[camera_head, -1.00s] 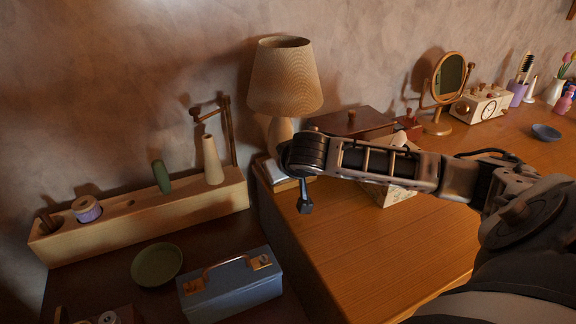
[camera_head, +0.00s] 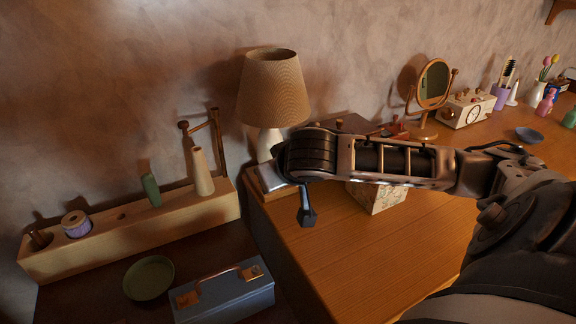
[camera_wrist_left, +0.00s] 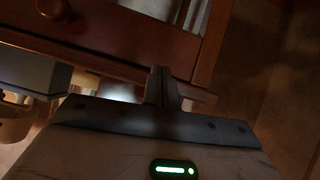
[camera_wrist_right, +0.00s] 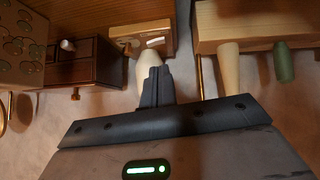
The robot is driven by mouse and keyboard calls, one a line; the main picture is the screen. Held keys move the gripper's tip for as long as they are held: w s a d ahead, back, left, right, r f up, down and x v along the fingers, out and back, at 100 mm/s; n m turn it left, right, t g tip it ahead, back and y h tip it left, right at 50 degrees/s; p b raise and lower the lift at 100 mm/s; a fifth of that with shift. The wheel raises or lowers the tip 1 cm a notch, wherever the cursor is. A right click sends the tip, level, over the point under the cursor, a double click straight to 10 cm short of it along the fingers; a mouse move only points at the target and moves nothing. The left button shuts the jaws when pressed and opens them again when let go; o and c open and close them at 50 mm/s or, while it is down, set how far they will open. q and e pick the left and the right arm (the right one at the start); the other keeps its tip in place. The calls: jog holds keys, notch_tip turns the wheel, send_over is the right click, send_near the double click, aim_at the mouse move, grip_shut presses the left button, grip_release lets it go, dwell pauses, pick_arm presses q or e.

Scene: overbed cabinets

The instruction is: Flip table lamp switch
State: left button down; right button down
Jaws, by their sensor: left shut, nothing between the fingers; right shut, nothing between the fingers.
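The table lamp (camera_head: 271,90) has a beige shade, a pale stem and a wooden base (camera_head: 262,190) with a light plate on it. It stands at the desk's left back corner. My right arm reaches in from the right and its wrist end is in front of the lamp's lower right side. In the right wrist view my right gripper (camera_wrist_right: 157,82) is shut and empty. Its fingertips overlap the pale lamp stem (camera_wrist_right: 147,68), with the base (camera_wrist_right: 142,36) beyond; contact cannot be told. My left gripper (camera_wrist_left: 162,85) is shut and empty beside reddish wooden furniture (camera_wrist_left: 130,45), outside the head view.
A wooden holder (camera_head: 130,232) with a pale vase (camera_head: 202,172) and green bottle (camera_head: 151,190) stands left of the lamp. A blue box (camera_head: 225,298) and green dish (camera_head: 149,278) are below it. The desk front (camera_head: 340,265) is clear. A round mirror (camera_head: 434,84) stands farther right.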

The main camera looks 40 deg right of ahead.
jog(key=v, duration=0.7)
jog(key=shift+p, duration=0.45)
jog(key=shift+s, duration=0.1)
